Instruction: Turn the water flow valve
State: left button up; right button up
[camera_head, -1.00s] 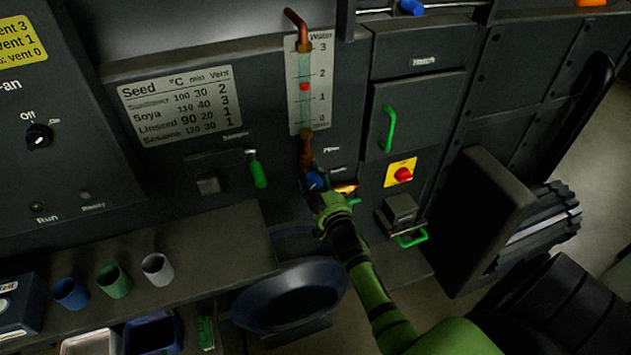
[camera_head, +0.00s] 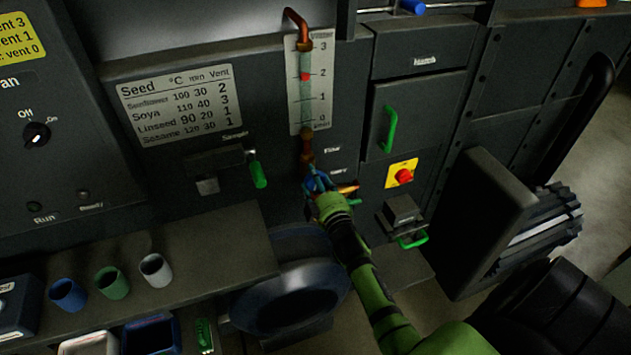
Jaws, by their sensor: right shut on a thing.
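The blue water flow valve (camera_head: 313,182) sits on the machine's front, under a copper pipe (camera_head: 306,147). My right gripper (camera_head: 318,185) is shut on the valve and partly hides it. Above it stands the water flow gauge (camera_head: 296,100), a pale plate with a clear tube and a scale from 0 to 3. My left gripper is not in view.
Right of my gripper are a red button on a yellow plate (camera_head: 402,174) and a green hatch handle (camera_head: 389,129). A green sample handle (camera_head: 257,174) is to the left. Below are a dark round bowl (camera_head: 300,290) and a shelf (camera_head: 215,258) with cups.

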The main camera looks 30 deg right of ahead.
jog(key=shift+s+f, duration=0.15)
jog(key=shift+f, duration=0.3)
jog(key=o, duration=1.2)
jog(key=shift+d, duration=0.1)
jog(key=shift+c, duration=0.2)
jog(key=shift+r, duration=0.15)
jog(key=v, duration=1.2)
